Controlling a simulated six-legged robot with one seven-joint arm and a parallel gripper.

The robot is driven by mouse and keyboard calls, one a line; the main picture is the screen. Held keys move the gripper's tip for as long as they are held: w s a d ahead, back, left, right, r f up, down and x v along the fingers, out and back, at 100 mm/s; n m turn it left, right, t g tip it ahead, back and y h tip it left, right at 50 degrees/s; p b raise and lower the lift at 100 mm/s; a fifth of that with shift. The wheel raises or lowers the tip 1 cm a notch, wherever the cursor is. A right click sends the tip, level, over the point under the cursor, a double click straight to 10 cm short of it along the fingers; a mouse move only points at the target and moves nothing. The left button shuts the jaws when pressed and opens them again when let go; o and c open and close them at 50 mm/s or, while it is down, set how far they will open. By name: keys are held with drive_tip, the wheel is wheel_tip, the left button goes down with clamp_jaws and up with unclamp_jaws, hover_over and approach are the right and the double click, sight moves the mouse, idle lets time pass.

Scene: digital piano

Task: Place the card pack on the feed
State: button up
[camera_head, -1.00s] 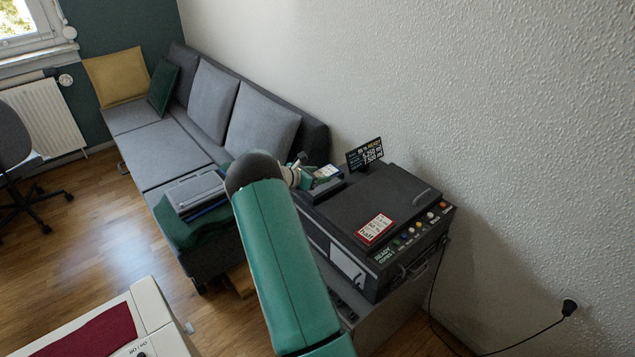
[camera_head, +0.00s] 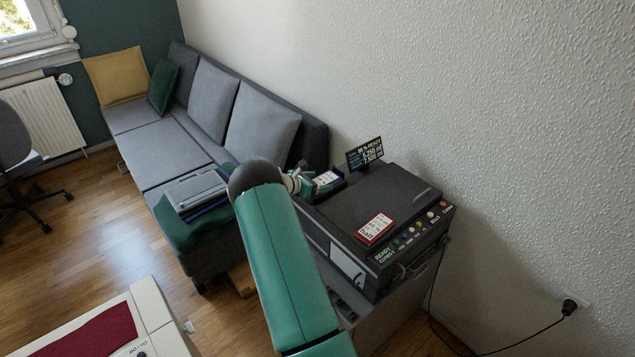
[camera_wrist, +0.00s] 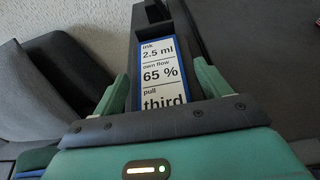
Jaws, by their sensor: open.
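The card pack (camera_wrist: 172,98) is a flat white label with a blue border, printed with ink, flow and pull text. It lies in a dark narrow tray (camera_head: 343,184) at the far end of the black machine, which looks like the feed. The pack also shows in the head view (camera_head: 326,178). My gripper (camera_wrist: 160,75) is open, with one green finger on each side of the pack and a gap visible beside it. The pack's near end is hidden by my gripper's body. In the head view my gripper (camera_head: 304,185) is partly hidden by my arm.
The black machine (camera_head: 390,203) has a red-framed card (camera_head: 375,229) on its lid, coloured buttons in front and a small display sign (camera_head: 364,154) behind. A grey sofa (camera_head: 180,147) stands to the left, and the wall is close behind.

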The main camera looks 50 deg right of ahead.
drive_tip(key=v, duration=1.2)
drive_tip(key=s+a+r+m+t+y, duration=0.25)
drive_tip(key=a+r+m, duration=0.25)
drive_tip(key=a+r, duration=0.55)
drive_tip(key=s+a+r+m+t+y, duration=0.1)
drive_tip(key=s+a+r+m+y, duration=0.3)
drive_tip(key=a+r, duration=0.6)
drive_tip(key=s+a+r+m+t+y, duration=0.2)
drive_tip(key=s+a+m+y, duration=0.1)
drive_tip(key=s+a, duration=0.6)
drive_tip(key=s+a+r+m+t+y, duration=0.3)
drive_tip(key=s+a, duration=0.6)
drive_tip(key=a, duration=0.8)
drive_tip(key=shift+a+r+y, duration=0.2)
drive_tip(key=shift+a+y, duration=0.1)
drive_tip(key=shift+y, duration=0.05)
drive_tip(key=shift+s, duration=0.1)
drive_tip(key=shift+c, duration=0.5)
drive_tip(key=c, duration=0.7)
drive_tip(key=shift+m, duration=0.3)
drive_tip(key=shift+c, duration=0.4)
